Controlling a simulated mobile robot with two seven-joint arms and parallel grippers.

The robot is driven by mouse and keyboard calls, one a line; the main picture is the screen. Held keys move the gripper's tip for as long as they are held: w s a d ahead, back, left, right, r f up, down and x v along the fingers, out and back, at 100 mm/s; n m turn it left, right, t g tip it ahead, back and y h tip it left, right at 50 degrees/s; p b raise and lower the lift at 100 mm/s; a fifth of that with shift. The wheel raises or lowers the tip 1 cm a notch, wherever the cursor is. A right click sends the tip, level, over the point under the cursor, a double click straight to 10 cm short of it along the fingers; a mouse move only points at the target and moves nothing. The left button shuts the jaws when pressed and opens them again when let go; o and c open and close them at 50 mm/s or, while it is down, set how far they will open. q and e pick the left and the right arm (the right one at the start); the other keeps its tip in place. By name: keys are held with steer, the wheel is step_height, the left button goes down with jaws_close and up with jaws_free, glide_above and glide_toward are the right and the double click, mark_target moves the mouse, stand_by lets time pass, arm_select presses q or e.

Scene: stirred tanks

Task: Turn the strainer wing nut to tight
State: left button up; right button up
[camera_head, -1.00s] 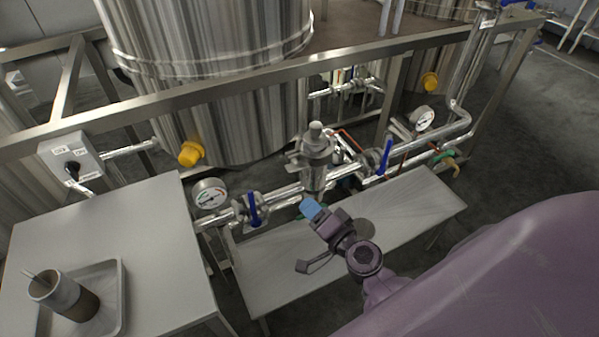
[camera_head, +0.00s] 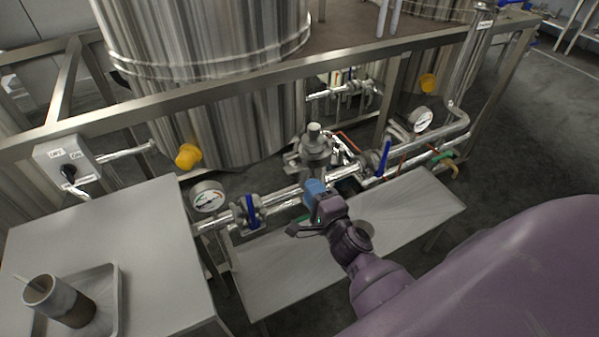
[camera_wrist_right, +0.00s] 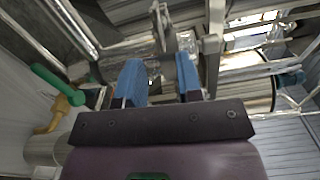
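The strainer (camera_head: 316,150) is the upright metal housing with a capped top on the pipe line, in the middle of the head view. I cannot make out its wing nut clearly there. My right gripper (camera_head: 316,188) has blue fingertips and is just in front of the strainer's lower body, partly covering it. In the right wrist view the gripper (camera_wrist_right: 160,76) is open, its two blue fingers apart. Grey metal fittings and a clamp-like part (camera_wrist_right: 212,45) show just beyond and between the fingers; contact cannot be told. My left gripper is not in view.
A blue-handled valve (camera_head: 251,211) and a gauge (camera_head: 208,198) lie left of the strainer, another blue lever (camera_head: 384,158) to its right. A low bench (camera_head: 420,205) is below. A cup (camera_head: 60,300) stands in a tray on the left table (camera_head: 130,235).

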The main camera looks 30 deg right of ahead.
mark_target(294, 166)
steer(key=w, duration=0.7)
steer(key=shift+w+d, duration=0.15)
steer(key=shift+d, duration=0.05)
steer(key=shift+c, duration=0.3)
jaws_close()
